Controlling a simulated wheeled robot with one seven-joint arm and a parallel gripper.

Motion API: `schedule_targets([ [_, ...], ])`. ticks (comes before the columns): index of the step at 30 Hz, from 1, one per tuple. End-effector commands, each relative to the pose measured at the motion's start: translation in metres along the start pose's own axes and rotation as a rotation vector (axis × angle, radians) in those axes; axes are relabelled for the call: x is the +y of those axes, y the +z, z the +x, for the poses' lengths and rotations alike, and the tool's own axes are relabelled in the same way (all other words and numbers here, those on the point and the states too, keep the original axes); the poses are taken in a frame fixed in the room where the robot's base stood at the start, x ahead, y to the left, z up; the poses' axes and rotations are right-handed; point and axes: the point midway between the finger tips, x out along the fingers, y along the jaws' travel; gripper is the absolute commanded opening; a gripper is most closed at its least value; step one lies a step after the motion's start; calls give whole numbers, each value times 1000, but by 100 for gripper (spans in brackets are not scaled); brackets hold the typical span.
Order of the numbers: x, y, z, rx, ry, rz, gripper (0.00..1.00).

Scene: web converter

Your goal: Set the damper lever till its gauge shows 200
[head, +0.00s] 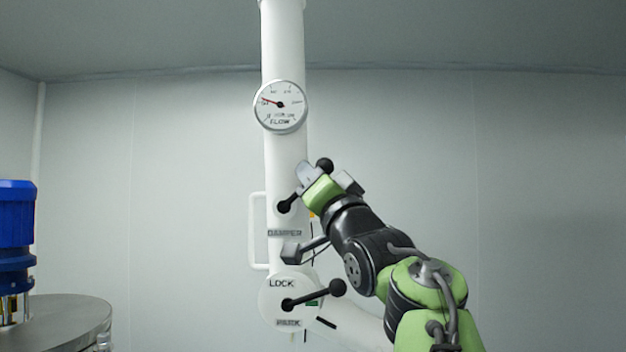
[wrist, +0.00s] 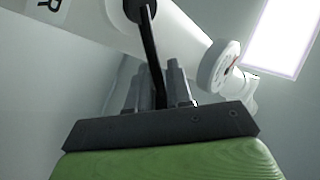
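The damper lever (head: 287,206) is a black rod with a ball knob (head: 324,165) on the white vertical pipe, above the DAMPER label (head: 285,233). It slants up and right from its pivot. The round FLOW gauge (head: 280,106) is higher on the pipe. Its red needle points left and slightly up; the numbers are too small to read surely. My gripper (head: 309,176) is at the lever, partly covering the rod. In the wrist view the lever (wrist: 151,50) runs down between my gripper's close-set fingers (wrist: 160,88), which appear shut on it.
Below, a second black lever (head: 315,295) with a ball knob sits on a round white housing marked LOCK. A white handle (head: 257,230) is left of the pipe. A blue motor (head: 16,235) stands over a metal vessel (head: 70,325) at left. The right side behind my arm is bare wall.

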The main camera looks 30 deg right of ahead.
Motion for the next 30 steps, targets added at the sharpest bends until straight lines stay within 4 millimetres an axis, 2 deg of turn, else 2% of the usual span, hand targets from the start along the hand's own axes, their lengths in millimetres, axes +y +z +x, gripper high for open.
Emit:
schedule_targets([
  [1, -1, -3, 0, 7, 0, -3, 28],
  [2, -1, -3, 0, 6, 0, -3, 33],
  [10, 0, -1, -1, 1, 1, -1, 33],
  [13, 1, 1, -11, 1, 1, -3, 33],
  [17, 3, 4, -43, 4, 1, -6, 33],
  [24, 4, 3, -113, 6, 2, -2, 33],
  [30, 2, 1, -151, 4, 1, -1, 33],
])
